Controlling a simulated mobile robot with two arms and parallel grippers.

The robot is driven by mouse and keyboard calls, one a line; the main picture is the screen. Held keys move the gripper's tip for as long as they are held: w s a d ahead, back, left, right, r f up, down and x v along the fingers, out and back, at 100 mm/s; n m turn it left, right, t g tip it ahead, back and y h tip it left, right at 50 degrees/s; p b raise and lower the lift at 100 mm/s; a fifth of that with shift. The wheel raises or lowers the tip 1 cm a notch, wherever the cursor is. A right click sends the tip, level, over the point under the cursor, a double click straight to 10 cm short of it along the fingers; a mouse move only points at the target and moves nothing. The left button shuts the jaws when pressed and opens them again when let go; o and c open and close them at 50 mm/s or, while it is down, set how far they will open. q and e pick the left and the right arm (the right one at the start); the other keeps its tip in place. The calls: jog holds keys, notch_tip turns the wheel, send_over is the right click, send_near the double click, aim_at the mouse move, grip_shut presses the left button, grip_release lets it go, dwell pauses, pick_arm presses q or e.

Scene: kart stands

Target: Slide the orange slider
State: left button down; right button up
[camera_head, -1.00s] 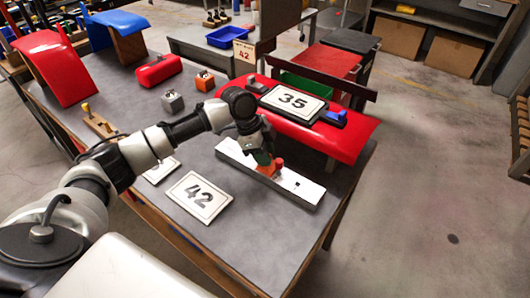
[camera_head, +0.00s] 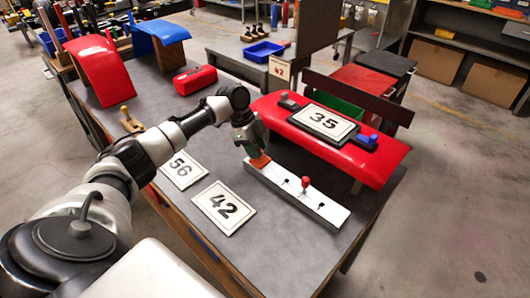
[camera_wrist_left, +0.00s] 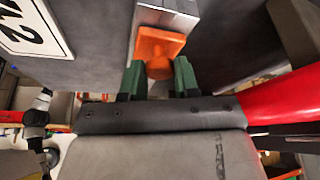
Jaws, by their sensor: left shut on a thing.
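The orange slider (camera_head: 260,160) sits at the left end of a long white rail (camera_head: 325,208) on the grey table. My left gripper (camera_head: 254,150) comes down over it. In the left wrist view, the green fingers (camera_wrist_left: 159,80) of my left gripper are shut on the knob of the orange slider (camera_wrist_left: 160,45), one finger on each side. A red knob (camera_head: 305,182) stands upright on the rail to the right, apart from the orange slider. My right gripper is not in view.
Number cards 42 (camera_head: 223,207) and 56 (camera_head: 182,169) lie flat in front of the rail. A red curved panel (camera_head: 375,165) with card 35 (camera_head: 324,121) stands behind it. A red box (camera_head: 195,80) lies farther back. The table's near right part is clear.

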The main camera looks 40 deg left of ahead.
pick_arm(q)
jog(key=shift+a+r, duration=0.1)
jog(key=shift+a, duration=0.1)
jog(key=c, duration=0.8)
grip_release()
jog(key=v, duration=1)
jog(key=shift+a+r+b, duration=0.25)
jog(key=shift+r+b, duration=0.1)
